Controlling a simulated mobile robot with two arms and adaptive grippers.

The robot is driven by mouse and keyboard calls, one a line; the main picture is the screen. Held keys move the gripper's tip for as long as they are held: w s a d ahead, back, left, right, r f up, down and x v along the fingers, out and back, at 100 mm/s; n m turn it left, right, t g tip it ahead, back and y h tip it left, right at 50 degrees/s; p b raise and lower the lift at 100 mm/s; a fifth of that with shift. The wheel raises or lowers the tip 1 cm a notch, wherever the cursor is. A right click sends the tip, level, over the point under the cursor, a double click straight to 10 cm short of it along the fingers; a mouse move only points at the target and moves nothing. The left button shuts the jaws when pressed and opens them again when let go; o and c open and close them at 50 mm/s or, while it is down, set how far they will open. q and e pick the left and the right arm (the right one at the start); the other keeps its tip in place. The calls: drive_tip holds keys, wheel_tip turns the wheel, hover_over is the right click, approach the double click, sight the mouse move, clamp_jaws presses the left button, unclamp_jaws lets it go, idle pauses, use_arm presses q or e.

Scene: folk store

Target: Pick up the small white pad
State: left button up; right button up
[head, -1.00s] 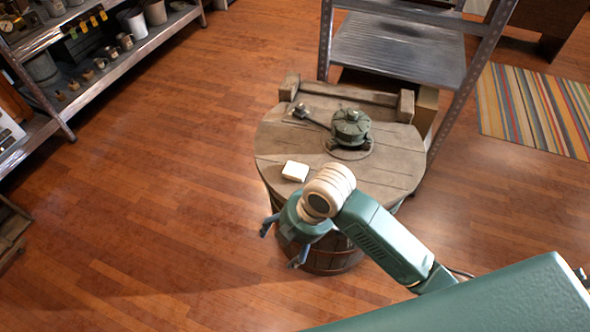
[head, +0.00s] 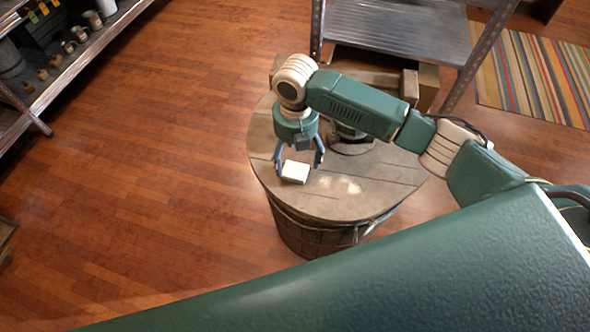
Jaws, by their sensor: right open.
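The small white pad (head: 295,172) lies flat on the round wooden barrel top (head: 345,205), near its left side. My right gripper (head: 299,168) is over the barrel top, pointing down, with its two blue-grey fingers spread. One finger shows at each side of the pad, the left one close to its edge. I cannot tell whether either finger touches the pad. The gripper is open and holds nothing. My left gripper is not in view.
A dark green device (head: 350,135) on the barrel top is mostly hidden behind my right arm. A metal shelf rack (head: 400,35) stands behind the barrel. A loaded shelf (head: 75,60) is at upper left, and a striped rug (head: 535,80) at right. Wooden floor is clear at left.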

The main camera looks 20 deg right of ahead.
sight(295, 170)
drive_tip(key=shift+w+f, duration=0.1)
drive_tip(key=shift+f, duration=0.3)
wheel_tip(295, 170, down, 4)
drive_tip(key=shift+r+p, duration=0.2)
drive_tip(key=shift+p, duration=0.25)
drive_tip(key=shift+f, duration=0.35)
drive_tip(key=shift+w+f, duration=0.1)
drive_tip(key=shift+f, duration=0.1)
drive_tip(key=c, duration=0.9)
drive_tip(key=shift+c, duration=0.4)
drive_tip(key=shift+r, duration=0.45)
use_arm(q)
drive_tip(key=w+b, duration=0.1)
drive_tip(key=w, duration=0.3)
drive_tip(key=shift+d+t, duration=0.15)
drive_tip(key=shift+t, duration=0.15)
use_arm(e)
wheel_tip(295, 170, up, 19)
drive_tip(key=shift+r, duration=0.1)
